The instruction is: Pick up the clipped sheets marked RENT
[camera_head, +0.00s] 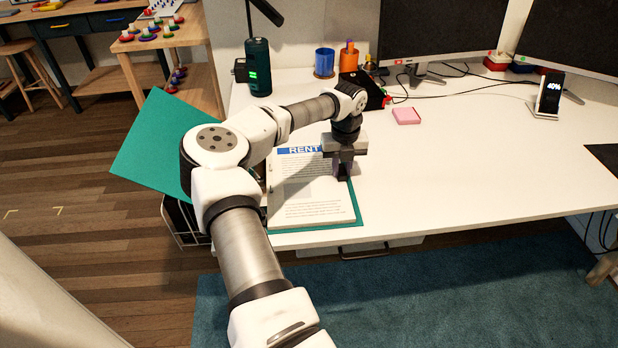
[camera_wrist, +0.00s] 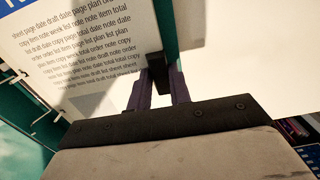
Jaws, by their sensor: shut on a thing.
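The sheets marked RENT (camera_head: 302,196) lie in an open teal binder (camera_head: 357,218) at the desk's front left, with a blue heading band at the top. In the wrist view the printed sheets (camera_wrist: 80,40) fill the upper left, with binder rings along their left edge. A black clip (camera_wrist: 156,68) sits at the right edge of the sheets. My gripper (camera_head: 344,170) is at that right edge, pointing down. In the wrist view its two fingers (camera_wrist: 160,88) are closed on the black clip. The arm hides part of the binder's spine.
The binder's cover (camera_head: 150,140) hangs out past the desk's left edge. A dark green bottle (camera_head: 258,68), a blue cup (camera_head: 324,62) and a red-black object (camera_head: 370,90) stand behind. A pink pad (camera_head: 406,116) lies to the right. The desk's right front (camera_head: 470,165) is clear.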

